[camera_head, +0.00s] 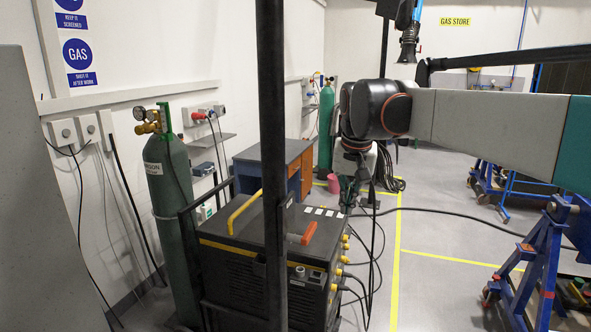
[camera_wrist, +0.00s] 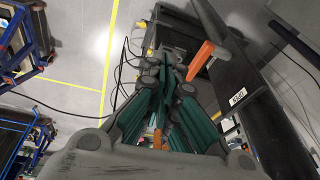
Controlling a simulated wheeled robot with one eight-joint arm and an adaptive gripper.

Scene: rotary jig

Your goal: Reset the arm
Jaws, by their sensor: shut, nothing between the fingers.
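My arm reaches in from the right in the head view and bends down at a black joint. My gripper (camera_head: 347,207) hangs below it, pointing down beside the back right corner of the black welding machine (camera_head: 240,257). In the wrist view my gripper (camera_wrist: 172,58) shows green-lined fingers that come together at the tips, with nothing held. The orange handle (camera_head: 309,232) on the machine is apart from the fingers in the head view. It also shows in the wrist view (camera_wrist: 201,60), just right of the fingertips. The exact gap is hard to judge.
A green gas cylinder (camera_head: 172,205) stands left of the welding machine. A dark vertical post (camera_head: 272,120) crosses the head view. Blue stands (camera_head: 533,262) are at the right. Cables (camera_head: 372,245) hang and lie beside the machine. Floor with yellow lines is open between machine and stands.

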